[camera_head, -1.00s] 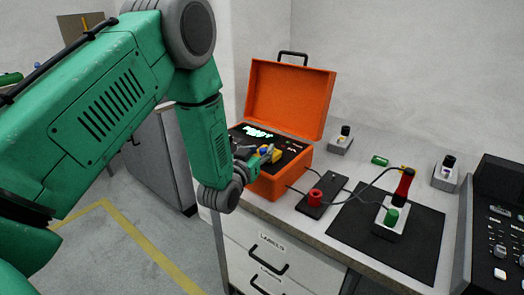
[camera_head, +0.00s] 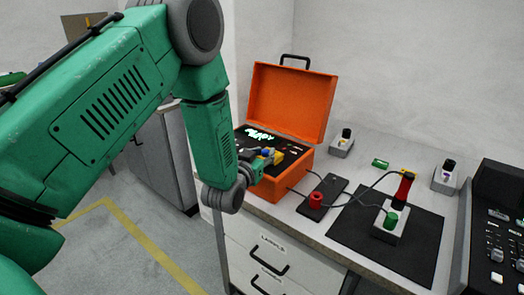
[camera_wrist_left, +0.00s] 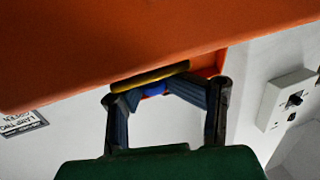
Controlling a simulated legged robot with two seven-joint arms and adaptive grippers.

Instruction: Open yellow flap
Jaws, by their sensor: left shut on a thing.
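The yellow flap (camera_head: 277,157) is at the open orange case (camera_head: 290,186), over its dark panel. In the left wrist view the flap (camera_wrist_left: 150,76) is a thin yellow strip below the orange surface. A small blue piece (camera_wrist_left: 153,89) sits beside it, between my fingertips. My left gripper (camera_head: 262,160) reaches the case from the left and is shut at the flap and blue piece. The fingers bow outward and their tips come together there. The exact contact and the flap's hinge are hidden. My right gripper is not in view.
The case lid (camera_head: 291,100) stands open behind the panel. A black pad (camera_head: 388,235) with a green-topped block (camera_head: 390,222), a red connector (camera_head: 404,187) and cables lies to the right. A black box with a red knob (camera_head: 316,200) is close to the case. Drawers are below.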

